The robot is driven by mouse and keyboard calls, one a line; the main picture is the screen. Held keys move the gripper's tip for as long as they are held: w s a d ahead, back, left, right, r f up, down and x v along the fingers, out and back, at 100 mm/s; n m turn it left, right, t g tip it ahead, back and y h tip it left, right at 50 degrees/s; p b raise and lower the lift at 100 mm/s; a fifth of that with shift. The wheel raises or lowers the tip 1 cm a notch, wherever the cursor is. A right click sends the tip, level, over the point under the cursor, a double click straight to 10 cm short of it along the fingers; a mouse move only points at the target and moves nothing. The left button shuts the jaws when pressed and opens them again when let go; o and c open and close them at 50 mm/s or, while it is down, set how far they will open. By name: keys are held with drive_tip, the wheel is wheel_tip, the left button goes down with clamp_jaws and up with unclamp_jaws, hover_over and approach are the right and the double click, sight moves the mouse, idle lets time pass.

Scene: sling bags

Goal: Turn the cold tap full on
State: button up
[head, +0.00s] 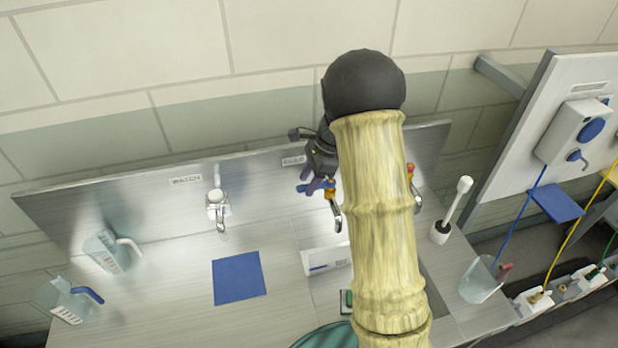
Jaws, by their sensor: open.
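The cold tap (336,216) stands against the steel back panel under a label reading COLD (293,160). Its chrome spout and a brass-coloured part show at the left edge of my arm, and a blue part, seemingly its handle, shows at the lower left of my gripper. My black gripper (315,180) is open and points down at the top of this tap, close to the blue part. I cannot tell whether they touch. My pale, ribbed arm hides the area just right of the tap.
A red-topped tap (411,184) is right of my arm, partly hidden. Another tap (218,208) stands left. A brush in a holder (441,231), clear jugs (107,251) and a blue cloth (239,278) are on the counter. A wall panel (560,130) stands at right.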

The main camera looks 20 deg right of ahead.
drive_tip(key=shift+f, duration=0.2)
clamp_jaws()
